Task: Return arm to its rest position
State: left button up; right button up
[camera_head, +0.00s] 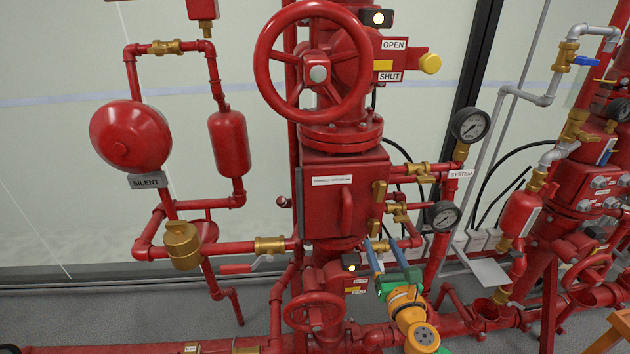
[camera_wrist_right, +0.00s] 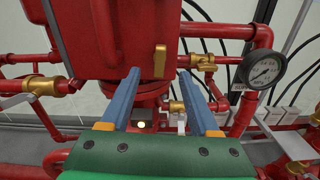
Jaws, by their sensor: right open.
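My right gripper (camera_head: 386,252) is in the lower middle of the head view, with an orange wrist, a green palm and two blue fingers. Its fingers point up toward the brass valves on the right side of the red valve body (camera_head: 335,222). In the right wrist view the right gripper (camera_wrist_right: 165,98) has its fingers spread apart with nothing between them. A brass handle (camera_wrist_right: 160,62) on the valve body shows just beyond the fingertips, and I cannot tell whether they touch anything. My left gripper is not in view.
A large red handwheel (camera_head: 318,73) is above the body, and a smaller handwheel (camera_head: 314,312) is below. Gauges (camera_head: 470,125) and red pipes stand close on the right. A red bell (camera_head: 130,135) hangs at left. Another red valve assembly (camera_head: 590,185) stands at far right.

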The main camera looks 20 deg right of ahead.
jog(key=s+a+f+m+g+y, duration=0.1)
jog(key=s+f+m+g, duration=0.45)
jog(key=f, duration=0.75)
jog(key=s+a+f+m+g, duration=0.1)
jog(key=s+f+m+g, duration=0.2)
jog(key=s+f+m, duration=0.7)
jog(key=s+a+f+m+g+y, duration=0.1)
jog(key=s+a+f+m+g, duration=0.3)
jog(key=s+f+m, duration=0.3)
jog(key=s+a+f+m+g+y, duration=0.2)
jog(key=s+a+f+m+g, duration=0.2)
jog(key=s+f, duration=0.6)
jog(key=s+a+m, duration=0.2)
jog(key=s+m, duration=0.1)
jog(key=s, duration=0.3)
jog(key=shift+s+a+f, duration=0.15)
jog(key=shift+s+a, duration=0.15)
jog(key=shift+m, duration=0.25)
